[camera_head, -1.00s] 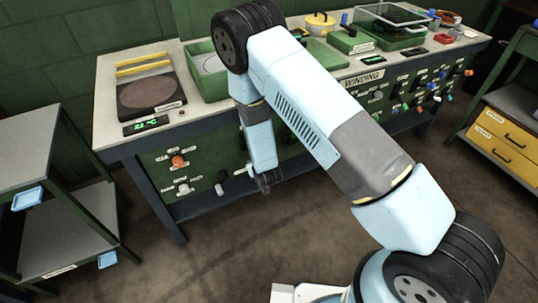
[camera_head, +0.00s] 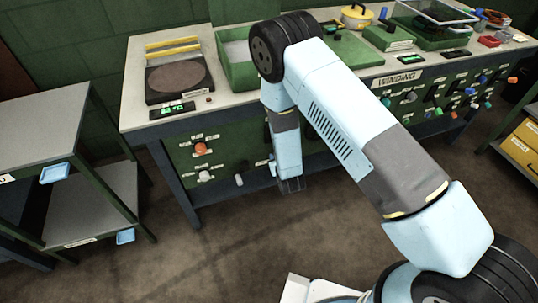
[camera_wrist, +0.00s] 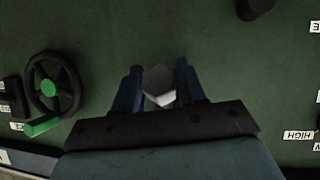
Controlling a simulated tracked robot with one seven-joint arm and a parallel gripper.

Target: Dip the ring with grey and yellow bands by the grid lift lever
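My gripper (camera_head: 291,185) hangs in front of the green panel of the workbench, pointing at the panel. In the wrist view, its two dark fingers (camera_wrist: 158,88) are apart, with a pale faceted knob or lever end (camera_wrist: 158,80) showing between them. I cannot tell whether the fingers touch it. Which control is the grid lift lever cannot be read. A green tank (camera_head: 238,72) with a pale grey inside stands on the bench, partly behind my arm. I cannot make out a ring with grey and yellow bands in either view.
The panel carries an orange knob (camera_head: 201,149), a white knob (camera_head: 204,176) and a grey lever (camera_head: 239,181). A black handwheel with a green part (camera_wrist: 47,88) is left of my gripper in the wrist view. A hotplate (camera_head: 178,80) stands at bench left. Shelves (camera_head: 45,120) stand further left.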

